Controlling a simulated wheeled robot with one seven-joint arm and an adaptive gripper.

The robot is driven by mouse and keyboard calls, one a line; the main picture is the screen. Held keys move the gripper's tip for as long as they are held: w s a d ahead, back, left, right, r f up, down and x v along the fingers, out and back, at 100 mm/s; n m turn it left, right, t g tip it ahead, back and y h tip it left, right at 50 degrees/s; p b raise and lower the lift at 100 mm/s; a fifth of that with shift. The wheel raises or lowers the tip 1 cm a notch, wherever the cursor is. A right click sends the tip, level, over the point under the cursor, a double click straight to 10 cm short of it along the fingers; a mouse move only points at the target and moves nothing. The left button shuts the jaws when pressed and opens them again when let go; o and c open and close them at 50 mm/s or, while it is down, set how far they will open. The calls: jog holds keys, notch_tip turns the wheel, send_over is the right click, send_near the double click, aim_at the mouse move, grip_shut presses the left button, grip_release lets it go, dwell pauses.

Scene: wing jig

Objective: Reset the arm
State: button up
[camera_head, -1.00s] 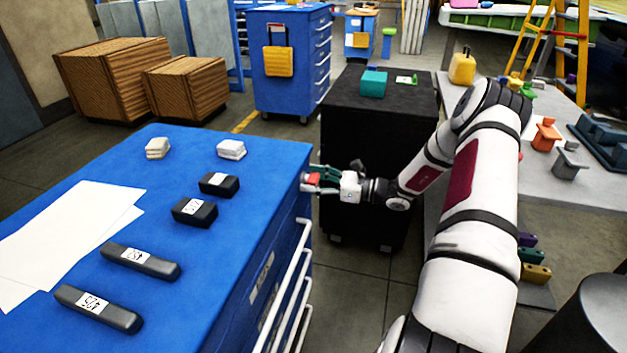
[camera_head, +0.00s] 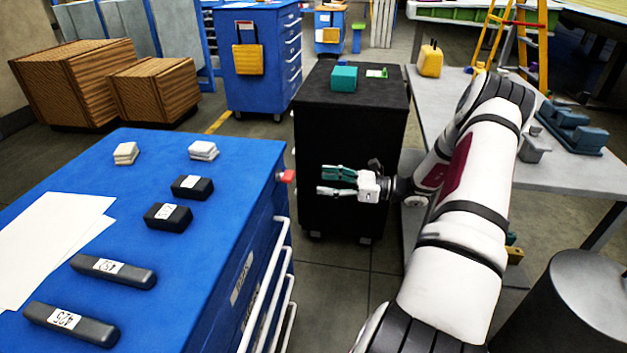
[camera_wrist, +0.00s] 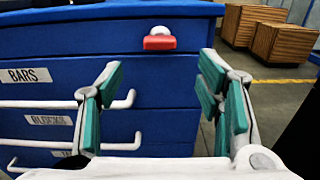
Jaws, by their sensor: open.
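My gripper (camera_head: 322,182) is open and empty in the head view, in front of the black cabinet (camera_head: 350,150) and to the right of the blue drawer cabinet (camera_head: 225,235). My white arm reaches in from the lower right. In the wrist view the two green-padded fingers (camera_wrist: 160,100) stand wide apart with nothing between them. The blue cabinet's front (camera_wrist: 165,75) lies beyond them, with a red piece (camera_wrist: 159,42) near its top edge. That red piece also shows at the cabinet's right edge in the head view (camera_head: 287,176), apart from the fingers.
Black blocks (camera_head: 167,216), bars (camera_head: 113,270), white stacks (camera_head: 203,150) and paper sheets (camera_head: 50,240) lie on the blue top. A teal box (camera_head: 344,78) sits on the black cabinet. A grey table (camera_head: 450,120) stands right, partly behind my arm. Drawer handles (camera_head: 270,300) stick out from the blue cabinet.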

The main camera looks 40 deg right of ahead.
jog(key=shift+s+d, duration=0.2)
jog(key=shift+s, duration=0.1)
dwell(0.4)
jog(key=s+a+r+n+g+h+p, duration=0.1)
jog(key=s+a+r+n+g+p, duration=0.15)
jog(key=a+r+n+g, duration=0.6)
jog(key=s+a+r+n+g+h+p, duration=0.15)
jog(key=s+a+r+n+g, duration=0.35)
jog(key=a+r, duration=0.7)
jog(key=s+a+r+n+t+h+p, duration=0.1)
jog(key=s+a+r+n+h+p, duration=0.2)
jog(key=s+r+n, duration=0.4)
jog(key=s+a+r+n+t+h+p, duration=0.2)
jog(key=s+a+r+n+h+p, duration=0.2)
jog(key=s, duration=1)
jog(key=shift+s+a+r+n+h, duration=0.25)
jog(key=shift+a+r+n+h, duration=0.5)
jog(key=shift+a+r+n, duration=0.95)
jog(key=shift+f+n+t, duration=0.25)
jog(key=shift+n, duration=0.1)
